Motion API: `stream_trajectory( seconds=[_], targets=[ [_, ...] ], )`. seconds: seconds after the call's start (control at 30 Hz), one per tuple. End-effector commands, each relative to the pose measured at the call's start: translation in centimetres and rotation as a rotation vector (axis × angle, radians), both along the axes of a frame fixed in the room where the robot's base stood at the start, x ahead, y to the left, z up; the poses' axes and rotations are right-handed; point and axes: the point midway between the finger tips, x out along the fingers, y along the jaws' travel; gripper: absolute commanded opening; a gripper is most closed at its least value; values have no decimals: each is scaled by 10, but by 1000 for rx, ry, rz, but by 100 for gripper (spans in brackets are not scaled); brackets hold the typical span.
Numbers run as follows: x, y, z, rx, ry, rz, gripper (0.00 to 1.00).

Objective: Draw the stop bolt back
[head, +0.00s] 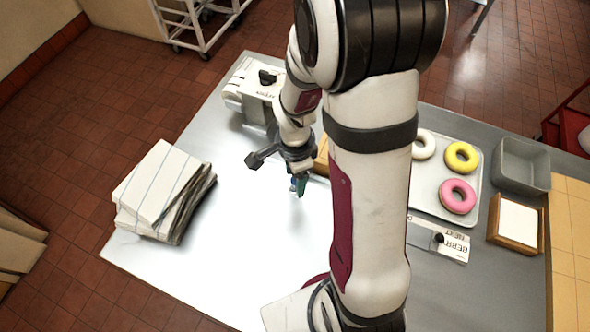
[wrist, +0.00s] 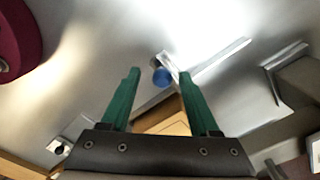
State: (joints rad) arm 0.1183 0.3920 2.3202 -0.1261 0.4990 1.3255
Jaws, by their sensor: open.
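In the wrist view a small blue knob (wrist: 161,76), which looks like the end of the stop bolt, shows beside a thin pale metal rail (wrist: 215,60). My gripper (wrist: 159,77) has two green fingers, spread apart. The knob appears between the fingertips, closer to the right one; I cannot tell whether they touch it or how far beyond them it lies. In the head view my gripper (head: 301,186) points down over the steel table, with a bit of blue at its left. My arm hides most of the bolt's surroundings there.
A white machine (head: 255,88) stands behind my gripper. Right of my arm are a donut tray (head: 437,205), a label plate (head: 440,240), a grey bin (head: 520,165) and a wooden box (head: 515,222).

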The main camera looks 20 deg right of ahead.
Motion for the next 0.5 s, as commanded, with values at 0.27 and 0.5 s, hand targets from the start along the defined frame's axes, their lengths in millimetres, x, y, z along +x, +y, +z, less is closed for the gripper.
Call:
stream_trajectory(
  seconds=[0.27, 0.5],
  targets=[
    [2, 0, 61, -1, -10, -1, 62],
    [1, 0, 131, -1, -8, 0, 62]
  ],
)
